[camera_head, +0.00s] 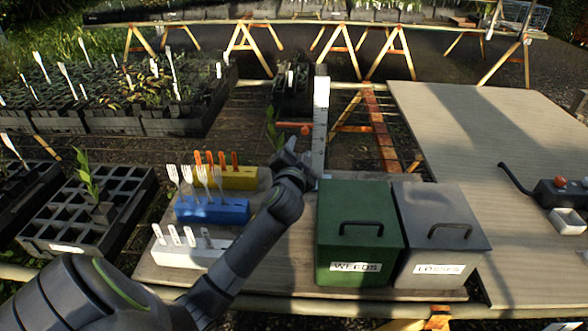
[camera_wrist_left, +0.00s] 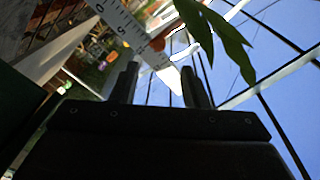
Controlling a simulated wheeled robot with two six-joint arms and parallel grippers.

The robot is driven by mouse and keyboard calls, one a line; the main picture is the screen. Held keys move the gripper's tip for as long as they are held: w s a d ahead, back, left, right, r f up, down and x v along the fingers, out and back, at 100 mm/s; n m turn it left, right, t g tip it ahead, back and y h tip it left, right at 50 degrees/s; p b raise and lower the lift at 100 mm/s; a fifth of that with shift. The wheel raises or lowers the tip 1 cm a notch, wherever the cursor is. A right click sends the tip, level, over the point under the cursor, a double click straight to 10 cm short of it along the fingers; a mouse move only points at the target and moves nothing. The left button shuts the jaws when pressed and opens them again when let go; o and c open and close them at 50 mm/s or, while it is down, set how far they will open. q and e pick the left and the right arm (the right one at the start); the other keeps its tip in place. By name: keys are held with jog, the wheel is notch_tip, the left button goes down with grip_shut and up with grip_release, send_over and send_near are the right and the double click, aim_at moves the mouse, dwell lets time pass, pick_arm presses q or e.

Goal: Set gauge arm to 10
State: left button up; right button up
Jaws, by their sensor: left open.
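The gauge is an upright pale post (camera_head: 320,130) with a white top, standing behind the bins. An orange piece (camera_head: 292,125), perhaps its arm, reaches left from the post. In the left wrist view the white scale (camera_wrist_left: 122,27) crosses diagonally with dark numbers, and a blurred orange-red piece (camera_wrist_left: 160,40) lies beside it. My left gripper (camera_head: 290,148) is just left of the post and below the orange piece. Its fingers (camera_wrist_left: 160,82) are open, with a pale pointed shape between or behind them; contact cannot be told. The arm's exact reading is unclear. My right gripper is not seen.
A green WEEDS bin (camera_head: 335,225) and a grey LOSSES bin (camera_head: 415,205) stand right of my left arm. Yellow (camera_head: 250,178), blue (camera_head: 235,212) and white (camera_head: 185,256) tag holders stand left. A green leaf (camera_wrist_left: 228,38) hangs near the fingers. The right board (camera_head: 470,130) is largely clear.

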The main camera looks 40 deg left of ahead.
pick_arm(q)
jog(key=v, duration=0.7)
jog(key=shift+s, duration=0.15)
